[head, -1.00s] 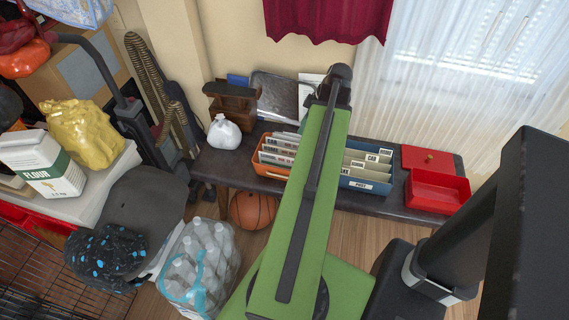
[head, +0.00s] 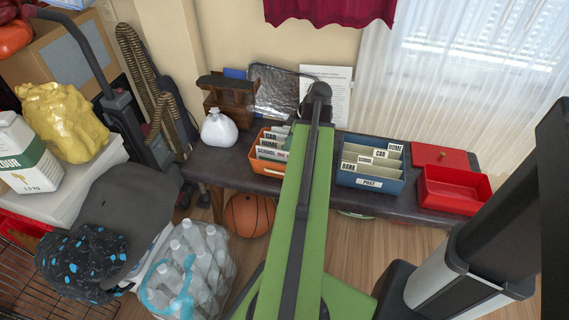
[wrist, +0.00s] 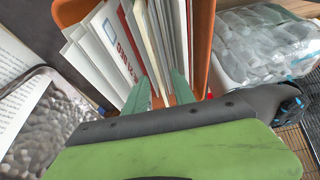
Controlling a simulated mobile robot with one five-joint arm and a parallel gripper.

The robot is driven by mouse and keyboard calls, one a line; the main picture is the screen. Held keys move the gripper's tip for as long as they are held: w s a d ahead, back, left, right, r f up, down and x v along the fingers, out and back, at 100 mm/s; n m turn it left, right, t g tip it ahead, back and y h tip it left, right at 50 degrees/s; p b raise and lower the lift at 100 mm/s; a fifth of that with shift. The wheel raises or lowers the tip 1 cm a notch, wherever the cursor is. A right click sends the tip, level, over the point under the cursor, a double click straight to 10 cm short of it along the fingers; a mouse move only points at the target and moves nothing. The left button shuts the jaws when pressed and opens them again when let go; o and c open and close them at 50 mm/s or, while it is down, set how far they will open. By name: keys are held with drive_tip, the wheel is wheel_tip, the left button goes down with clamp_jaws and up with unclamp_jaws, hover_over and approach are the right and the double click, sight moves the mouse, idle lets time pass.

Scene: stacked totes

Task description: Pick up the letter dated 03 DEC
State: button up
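An orange file box (head: 268,169) stands on the dark bench, with tabs reading CAR, HOME and SCHOOL. In the wrist view the box (wrist: 202,40) holds upright papers and dividers. One white letter (wrist: 110,35) there has red print, possibly a date, that I cannot read surely. My gripper (wrist: 158,93) has its two green fingers apart, above the papers at the near end of the box. I see nothing clearly held between them. In the head view my arm hides the gripper and the box's right part.
Farther right are a red tray (head: 455,205) and red lid (head: 446,157). A white bag (head: 219,128) and a dark wooden stand (head: 230,92) are left.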

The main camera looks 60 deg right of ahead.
drive_tip(key=shift+b+x, duration=0.3)
drive_tip(key=shift+x, duration=0.75)
drive_tip(key=shift+r, duration=0.15)
drive_tip(key=shift+c, duration=0.4)
clamp_jaws()
